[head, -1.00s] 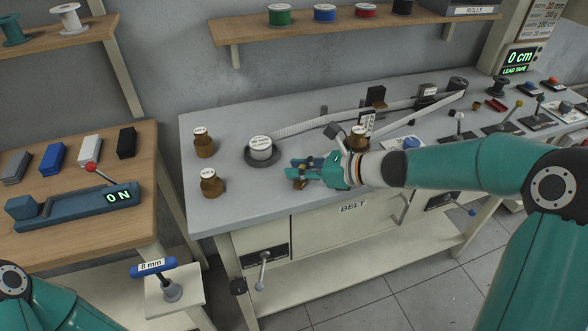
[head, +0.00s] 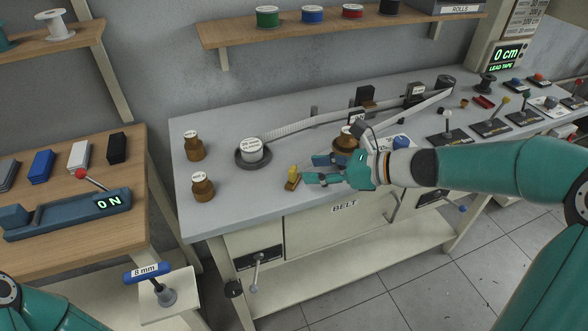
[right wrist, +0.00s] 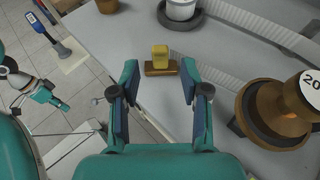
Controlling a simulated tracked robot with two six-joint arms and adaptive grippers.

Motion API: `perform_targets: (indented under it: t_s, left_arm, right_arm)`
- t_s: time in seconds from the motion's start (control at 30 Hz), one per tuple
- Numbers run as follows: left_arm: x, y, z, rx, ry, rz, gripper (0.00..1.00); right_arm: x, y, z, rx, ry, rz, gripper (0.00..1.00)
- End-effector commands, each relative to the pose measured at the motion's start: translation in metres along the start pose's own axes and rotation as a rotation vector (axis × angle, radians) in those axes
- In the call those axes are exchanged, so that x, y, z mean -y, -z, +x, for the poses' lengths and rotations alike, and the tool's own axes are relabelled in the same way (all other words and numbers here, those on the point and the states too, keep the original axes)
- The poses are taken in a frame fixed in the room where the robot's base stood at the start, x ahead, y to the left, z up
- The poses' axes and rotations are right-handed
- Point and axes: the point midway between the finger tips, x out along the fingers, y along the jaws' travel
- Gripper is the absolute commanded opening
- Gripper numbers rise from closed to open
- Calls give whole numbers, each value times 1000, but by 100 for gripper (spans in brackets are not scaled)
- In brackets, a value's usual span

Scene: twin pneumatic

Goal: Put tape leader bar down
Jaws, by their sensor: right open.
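The tape leader bar, apparently the small brown bar with a yellow upright grip (head: 293,176), stands upright on the grey bench near its front edge. In the right wrist view, the bar (right wrist: 160,62) is just beyond my fingertips, centred between them and clear of both. My right gripper (head: 309,170) is open and empty, to the right of the bar, its fingers pointing at it. It also shows in the right wrist view (right wrist: 160,86). What seems to be my left gripper (right wrist: 42,92) shows small at the left of the right wrist view; its jaws are unclear.
A grey-white reel (head: 252,152) and brown weights (head: 203,187) stand left of the bar. Another brown weight (head: 344,143) stands close behind my right gripper. A pale tape (head: 310,125) runs behind. The bench between bar and left weights is clear.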

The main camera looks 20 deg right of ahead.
Motion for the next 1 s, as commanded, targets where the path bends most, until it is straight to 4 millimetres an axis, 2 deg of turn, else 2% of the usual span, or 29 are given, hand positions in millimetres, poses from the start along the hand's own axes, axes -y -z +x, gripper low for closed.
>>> perform_targets:
  t_s: [0.1,0.3,1.0]
  left_arm:
    - [-1,0,-2,0,0,0,0]
    - [-1,0,-2,0,0,0,0]
    - [-1,0,-2,0,0,0,0]
  right_arm:
    - [1,0,-23,-1,5,2,46]
    - [0,0,-45,-1,1,2,46]
    - [0,0,-48,-1,-1,1,46]
